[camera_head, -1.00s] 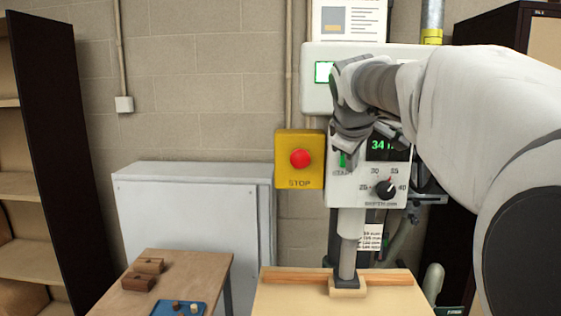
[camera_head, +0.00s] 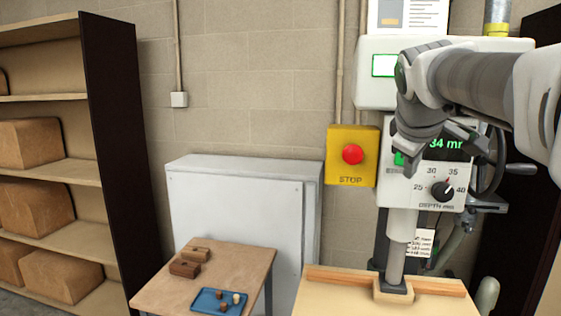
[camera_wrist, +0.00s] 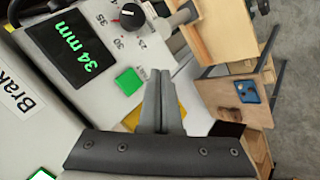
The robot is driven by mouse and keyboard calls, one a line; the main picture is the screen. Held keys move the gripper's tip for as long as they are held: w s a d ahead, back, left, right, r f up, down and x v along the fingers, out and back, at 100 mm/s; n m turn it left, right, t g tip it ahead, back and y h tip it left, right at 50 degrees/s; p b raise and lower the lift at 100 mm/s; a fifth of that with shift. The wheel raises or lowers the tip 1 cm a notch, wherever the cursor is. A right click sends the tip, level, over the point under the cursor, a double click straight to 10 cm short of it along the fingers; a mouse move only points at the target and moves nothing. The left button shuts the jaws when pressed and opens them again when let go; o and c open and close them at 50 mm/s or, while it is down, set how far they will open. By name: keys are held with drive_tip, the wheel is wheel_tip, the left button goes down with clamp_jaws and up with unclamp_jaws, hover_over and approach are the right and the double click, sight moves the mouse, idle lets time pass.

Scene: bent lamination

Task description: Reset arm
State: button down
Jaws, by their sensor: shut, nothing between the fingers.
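My gripper (camera_head: 411,168) is shut and empty, just in front of the machine's control panel. In the wrist view its fingers (camera_wrist: 164,82) are together, beside the green start button (camera_wrist: 129,82) and apart from it in that picture. In the head view the fingers partly cover the start button (camera_head: 399,158). The green display (camera_wrist: 72,40) reads 34 mm. The black depth knob (camera_head: 442,191) with a red pointer sits below it on the panel.
A yellow box with a red stop button (camera_head: 352,154) is left of the panel. The machine's ram stands over a wooden work table (camera_head: 340,297). A small table (camera_head: 170,296) holds brown blocks and a blue tray (camera_head: 206,304). Shelves (camera_head: 60,228) stand far left; a grey cabinet (camera_head: 235,205) stands behind.

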drive_tip(key=s+a+f+m+y, duration=0.1)
drive_tip(key=s+a+f+m, duration=0.1)
drive_tip(key=s+a+f, duration=0.2)
drive_tip(key=s+a+f+m+g+y, duration=0.1)
drive_tip(key=s+a+f, duration=0.3)
drive_tip(key=s+f, duration=0.6)
drive_tip(key=s+a+f+m+g+y, duration=0.1)
drive_tip(key=s+a+f+m+y, duration=0.1)
drive_tip(key=s+a+f, duration=0.3)
drive_tip(key=s+f+m, duration=0.1)
drive_tip(key=s+f, duration=0.1)
drive_tip(key=s, duration=0.1)
drive_tip(key=shift+s+m, duration=0.3)
drive_tip(key=shift+s, duration=0.1)
